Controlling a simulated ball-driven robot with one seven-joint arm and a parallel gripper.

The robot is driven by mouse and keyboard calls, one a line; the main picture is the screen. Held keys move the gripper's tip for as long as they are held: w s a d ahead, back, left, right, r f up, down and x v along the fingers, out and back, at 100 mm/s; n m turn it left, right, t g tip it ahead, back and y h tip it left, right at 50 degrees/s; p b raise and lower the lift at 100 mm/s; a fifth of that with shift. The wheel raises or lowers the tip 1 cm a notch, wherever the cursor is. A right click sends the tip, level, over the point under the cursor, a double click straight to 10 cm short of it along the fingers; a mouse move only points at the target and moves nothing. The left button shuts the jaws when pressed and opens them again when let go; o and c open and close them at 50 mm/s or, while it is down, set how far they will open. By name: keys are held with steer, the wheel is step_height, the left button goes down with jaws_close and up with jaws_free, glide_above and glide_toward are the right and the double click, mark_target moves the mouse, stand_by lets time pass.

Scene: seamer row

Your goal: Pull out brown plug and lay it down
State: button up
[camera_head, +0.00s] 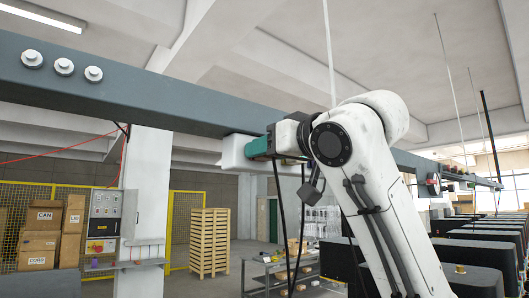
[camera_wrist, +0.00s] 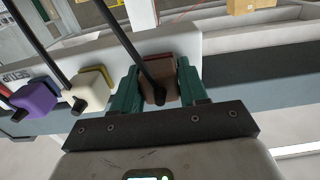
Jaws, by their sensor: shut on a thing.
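In the wrist view the brown plug (camera_wrist: 152,92) sits between the two green fingers of my gripper (camera_wrist: 158,82), which is shut on it. A black cable runs from its near face up to the left. The plug is up against a white socket housing (camera_wrist: 185,44); how deep it sits cannot be told. In the head view my gripper (camera_head: 259,147) is at the white housing (camera_head: 234,153) under the grey beam, and its fingers and my arm hide the plug. A black cable hangs below there.
Left of the brown plug are a cream plug (camera_wrist: 91,91) and a purple plug (camera_wrist: 36,100), each with a cable, and a red one at the edge. The grey beam (camera_head: 150,98) crosses overhead. A grey table (camera_head: 280,272) stands below, with pallets (camera_head: 209,242) behind.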

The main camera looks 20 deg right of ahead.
jaws_close()
steer(key=shift+s, duration=0.15)
steer(key=shift+b+v, duration=0.9)
steer(key=shift+v, duration=1.95)
